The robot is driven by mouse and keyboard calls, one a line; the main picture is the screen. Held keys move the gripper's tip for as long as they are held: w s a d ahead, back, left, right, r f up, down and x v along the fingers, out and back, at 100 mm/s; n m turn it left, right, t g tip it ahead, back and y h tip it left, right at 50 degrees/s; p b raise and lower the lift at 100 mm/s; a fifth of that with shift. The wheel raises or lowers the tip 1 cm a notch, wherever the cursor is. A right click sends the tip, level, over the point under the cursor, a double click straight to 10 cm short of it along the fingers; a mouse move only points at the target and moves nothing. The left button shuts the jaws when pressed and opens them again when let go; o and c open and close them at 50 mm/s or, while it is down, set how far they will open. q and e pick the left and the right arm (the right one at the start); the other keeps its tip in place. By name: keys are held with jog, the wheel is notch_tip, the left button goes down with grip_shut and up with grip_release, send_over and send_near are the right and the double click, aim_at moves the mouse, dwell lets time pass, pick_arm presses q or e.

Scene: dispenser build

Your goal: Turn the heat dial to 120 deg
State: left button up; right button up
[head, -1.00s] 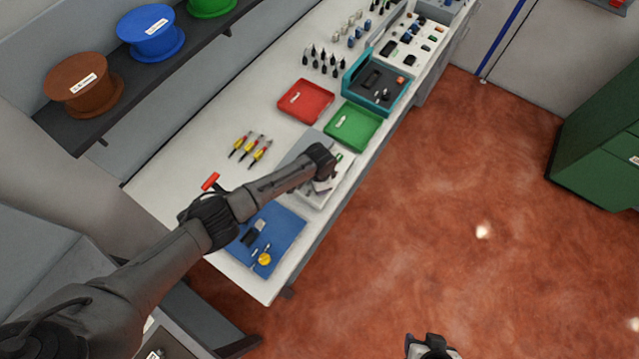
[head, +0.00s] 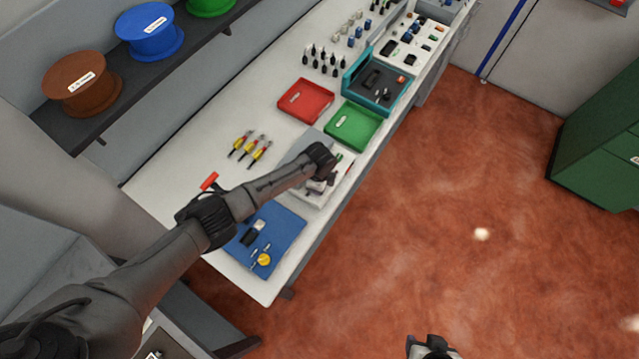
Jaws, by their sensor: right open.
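I cannot make out the heat dial; a light grey unit (head: 336,192) on the bench lies under my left wrist, and the wrist hides part of it. My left gripper (head: 318,186) is just below that wrist, over the grey unit. It is small and dark here, and I cannot tell its jaws or any contact. My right gripper (head: 430,346) shows at the bottom edge, over the floor and away from the bench. It is open and appears empty.
A blue mat (head: 285,222) holds small parts and a yellow round piece. Red (head: 306,100) and green (head: 353,127) trays and a teal case (head: 352,84) stand farther along the bench. Yellow-and-red tools (head: 250,146) lie left of my wrist. The red-brown floor is clear.

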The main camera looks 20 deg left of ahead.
dwell(0.5)
pick_arm(q)
jog(key=o, duration=0.9)
jog(key=shift+r, duration=0.1)
jog(key=shift+r, duration=0.3)
notch_tip(320, 180, up, 13)
dwell(0.4)
